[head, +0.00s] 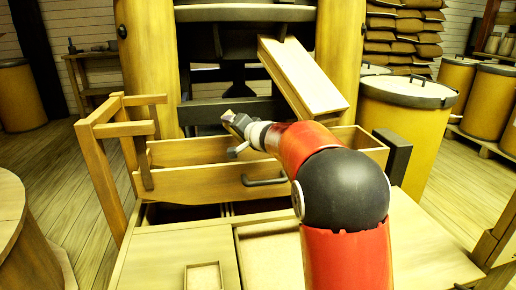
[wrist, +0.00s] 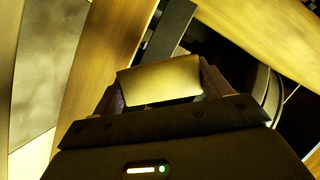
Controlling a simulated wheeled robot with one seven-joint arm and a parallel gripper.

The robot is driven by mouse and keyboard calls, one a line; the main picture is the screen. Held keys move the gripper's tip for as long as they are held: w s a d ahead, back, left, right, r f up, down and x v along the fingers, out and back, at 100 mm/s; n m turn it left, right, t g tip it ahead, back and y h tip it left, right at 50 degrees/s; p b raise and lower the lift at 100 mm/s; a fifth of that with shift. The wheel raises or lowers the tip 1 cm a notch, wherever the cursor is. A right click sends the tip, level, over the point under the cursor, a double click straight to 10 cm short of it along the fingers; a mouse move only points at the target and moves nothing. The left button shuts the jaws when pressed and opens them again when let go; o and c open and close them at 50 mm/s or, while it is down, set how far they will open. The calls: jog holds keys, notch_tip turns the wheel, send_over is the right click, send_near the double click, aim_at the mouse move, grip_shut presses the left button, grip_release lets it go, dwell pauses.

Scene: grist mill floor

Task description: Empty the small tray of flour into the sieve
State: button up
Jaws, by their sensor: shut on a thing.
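My gripper (head: 230,119) is raised above the open wooden drawer (head: 215,183), in front of the mill frame. It is shut on a small pale wooden piece (wrist: 160,78), which sits between the two dark fingers in the wrist view. I cannot tell whether this piece is the small tray, and no flour shows on it. A small shallow rimmed tray or recess (head: 203,277) lies on the bench top at the bottom of the head view. A framed beige panel (head: 272,256) is set in the bench beside it; I cannot tell whether it is the sieve.
A sloping wooden chute (head: 303,80) comes down behind the drawer. A wooden rail frame (head: 108,140) stands at the left. Drums (head: 405,110) and stacked sacks (head: 403,35) stand at the right. The plank floor (head: 75,180) is clear at the left.

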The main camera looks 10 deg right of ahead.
jog(key=shift+d+r+m+t+y+p, duration=0.4)
jog(key=shift+m+p, duration=0.5)
jog(key=shift+p, duration=0.5)
jog(key=shift+d+f+m+y+p, duration=0.15)
jog(key=shift+f+m+y+p, duration=0.3)
jog(key=shift+m+p, duration=0.3)
dwell(0.9)
jog(key=shift+d+r+m+t+p, duration=0.15)
jog(key=shift+d+m+p, duration=0.3)
jog(key=shift+p, duration=0.45)
jog(key=shift+d+r+m+t+p, duration=0.1)
jog(key=shift+d+m+t+p, duration=0.25)
jog(key=shift+p, duration=0.55)
jog(key=shift+f+b, duration=0.15)
jog(key=shift+b, duration=0.15)
jog(key=shift+d+r+m+y+b, duration=0.3)
jog(key=shift+m+b, duration=0.35)
jog(key=shift+b, duration=0.6)
jog(key=shift+d+r+m+t+b, duration=0.35)
jog(key=shift+r+m+t+b, duration=0.15)
jog(key=shift+r+m+b, duration=0.35)
jog(key=shift+d+m+b, duration=0.25)
jog(key=shift+m+b, duration=0.3)
jog(key=shift+b, duration=0.5)
